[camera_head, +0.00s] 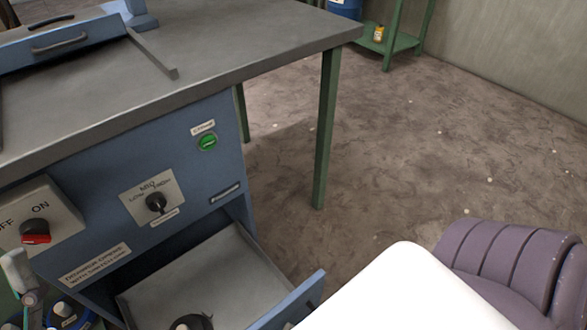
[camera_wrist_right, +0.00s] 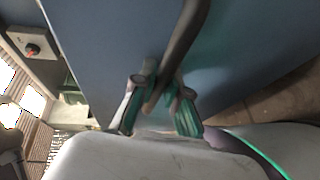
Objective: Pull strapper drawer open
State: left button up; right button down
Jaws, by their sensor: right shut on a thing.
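The strapper drawer (camera_head: 190,275) stands pulled out from the blue strapper cabinet (camera_head: 215,135), with its grey inside showing in the head view. Its blue front (camera_head: 292,303) is at the bottom edge of that view. In the right wrist view, a dark bar handle (camera_wrist_right: 180,48) crosses the blue drawer front (camera_wrist_right: 110,40). My right gripper (camera_wrist_right: 158,112) is shut on this handle, with its green-padded fingers on either side. Parts of my left gripper (camera_head: 40,300) show at the lower left of the head view. Its fingertips are not clear enough to tell their opening.
A red switch (camera_head: 36,232), a black knob (camera_head: 156,203) and a green button (camera_head: 207,142) are on the cabinet front. A green table leg (camera_head: 327,130) stands to the right. The floor (camera_head: 430,140) beyond is mostly clear. A green shelf (camera_head: 390,42) stands behind.

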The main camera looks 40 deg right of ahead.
jog(key=c, duration=1.2)
grip_release()
jog(key=v, duration=1.2)
